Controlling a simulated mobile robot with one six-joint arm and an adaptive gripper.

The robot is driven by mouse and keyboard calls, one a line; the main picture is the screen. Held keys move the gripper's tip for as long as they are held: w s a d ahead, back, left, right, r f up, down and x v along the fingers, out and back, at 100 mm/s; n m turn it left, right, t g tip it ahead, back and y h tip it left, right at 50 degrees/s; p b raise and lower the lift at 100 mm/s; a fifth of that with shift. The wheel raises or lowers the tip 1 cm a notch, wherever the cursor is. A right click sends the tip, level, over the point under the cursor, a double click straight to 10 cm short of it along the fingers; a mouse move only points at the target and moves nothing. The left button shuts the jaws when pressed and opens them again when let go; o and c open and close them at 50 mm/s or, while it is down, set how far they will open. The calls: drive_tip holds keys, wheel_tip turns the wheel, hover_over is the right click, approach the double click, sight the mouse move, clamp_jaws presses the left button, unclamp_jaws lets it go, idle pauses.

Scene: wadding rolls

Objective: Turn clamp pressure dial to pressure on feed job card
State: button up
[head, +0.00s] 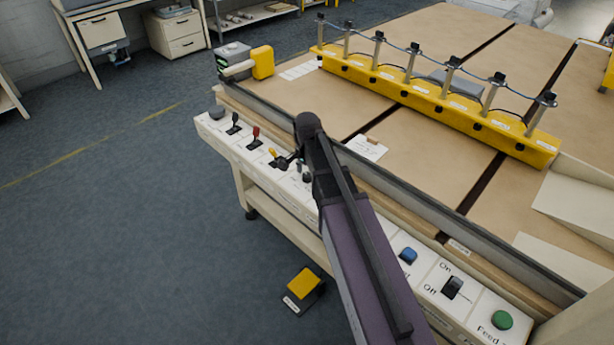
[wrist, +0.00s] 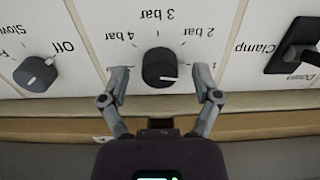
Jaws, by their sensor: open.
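The clamp pressure dial (wrist: 162,68) is a dark round knob on the white panel, seen upside down in the wrist view. Its printed labels read 2 bar, 3 bar and 4 bar, with a partly covered 1 at the right. My gripper (wrist: 166,82) is open, with one finger on each side of the dial and gaps to both sides. In the head view my arm hides much of the dial's area. A white card (head: 366,147) lies on the table; its writing is too small to read.
A second dial (wrist: 38,73) marked Off and Slow sits left of my gripper in the wrist view. A black Clamp switch (wrist: 294,48) is at the right. Red (head: 255,135) and yellow (head: 272,153) levers stand along the panel near my gripper.

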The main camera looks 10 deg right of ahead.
clamp_jaws()
idle(0.3)
drive_tip(key=shift+n, duration=0.6)
drive_tip(key=n, duration=0.3)
drive_tip(key=shift+n, duration=0.3)
drive_tip(key=n, duration=0.9)
drive_tip(key=shift+s+n, duration=0.1)
drive_tip(key=shift+n, duration=0.3)
drive_tip(key=n, duration=0.5)
